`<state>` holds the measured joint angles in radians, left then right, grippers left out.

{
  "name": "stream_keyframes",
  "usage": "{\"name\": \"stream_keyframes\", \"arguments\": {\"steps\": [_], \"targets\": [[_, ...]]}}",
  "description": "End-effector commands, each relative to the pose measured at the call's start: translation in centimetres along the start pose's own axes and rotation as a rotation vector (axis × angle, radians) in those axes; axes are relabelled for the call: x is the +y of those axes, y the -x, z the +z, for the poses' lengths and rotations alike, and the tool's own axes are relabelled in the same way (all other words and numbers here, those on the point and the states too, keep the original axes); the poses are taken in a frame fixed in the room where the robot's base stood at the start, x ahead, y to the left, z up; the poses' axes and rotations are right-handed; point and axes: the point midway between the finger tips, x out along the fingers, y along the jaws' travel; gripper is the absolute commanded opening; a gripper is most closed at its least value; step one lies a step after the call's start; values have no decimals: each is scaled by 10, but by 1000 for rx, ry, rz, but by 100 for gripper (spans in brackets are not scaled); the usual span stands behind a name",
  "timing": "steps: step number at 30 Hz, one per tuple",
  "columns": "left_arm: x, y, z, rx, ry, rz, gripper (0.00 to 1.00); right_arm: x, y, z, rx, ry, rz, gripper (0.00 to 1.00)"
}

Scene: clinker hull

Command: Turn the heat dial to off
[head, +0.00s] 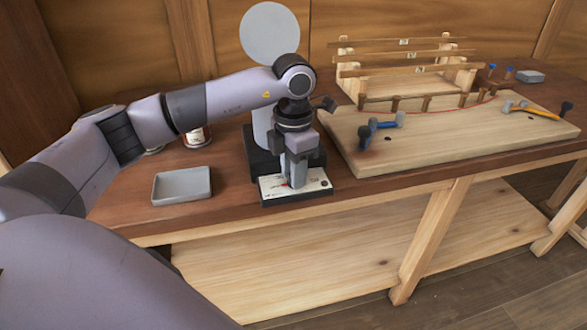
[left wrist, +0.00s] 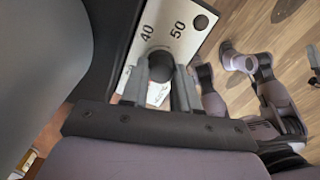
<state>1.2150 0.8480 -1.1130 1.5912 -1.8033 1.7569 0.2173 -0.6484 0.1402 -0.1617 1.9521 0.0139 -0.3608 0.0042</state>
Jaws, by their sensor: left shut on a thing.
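The heat dial (left wrist: 160,64) is a dark round knob on a white plate (left wrist: 173,18) marked 40 and 50, seen in the left wrist view. In the head view the white control plate (head: 268,186) lies at the front of a black base on the bench, and the fingers hide the dial. My left gripper (head: 297,182) points down over the plate. In the left wrist view its two fingers stand on either side of the dial, shut on it. The dial's pointer and an off mark cannot be made out. My right gripper cannot be made out.
A grey tray (head: 182,186) lies to the left of the plate. A grey upright cylinder (head: 261,128) stands behind it. To the right, a wooden board (head: 440,150) carries blue and orange clamps. A wooden rack (head: 405,75) stands behind the board.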

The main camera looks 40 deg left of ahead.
Motion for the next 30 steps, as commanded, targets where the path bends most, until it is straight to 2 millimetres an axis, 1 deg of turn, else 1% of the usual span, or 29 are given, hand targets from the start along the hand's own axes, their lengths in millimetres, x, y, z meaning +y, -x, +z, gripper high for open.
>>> {"name": "stream_keyframes", "arguments": {"steps": [15,16,17,18,26,29,30], "targets": [[1,1,0,-3,24,1,0,1,0,-1,3,1,1,94],[1,1,0,-3,24,1,33,1,0,-1,3,1,1,94],[1,1,0,-3,24,1,43,1,0,-1,3,1,1,94],[1,1,0,-3,23,1,55,1,0,-1,3,1,1,94],[0,1,0,-1,22,1,55,1,0,-2,4,1,2,94],[0,5,0,-2,21,1,55,1,0,-2,5,1,1,94],[0,9,1,-3,21,1,55,1,0,-2,5,1,1,94]]}}
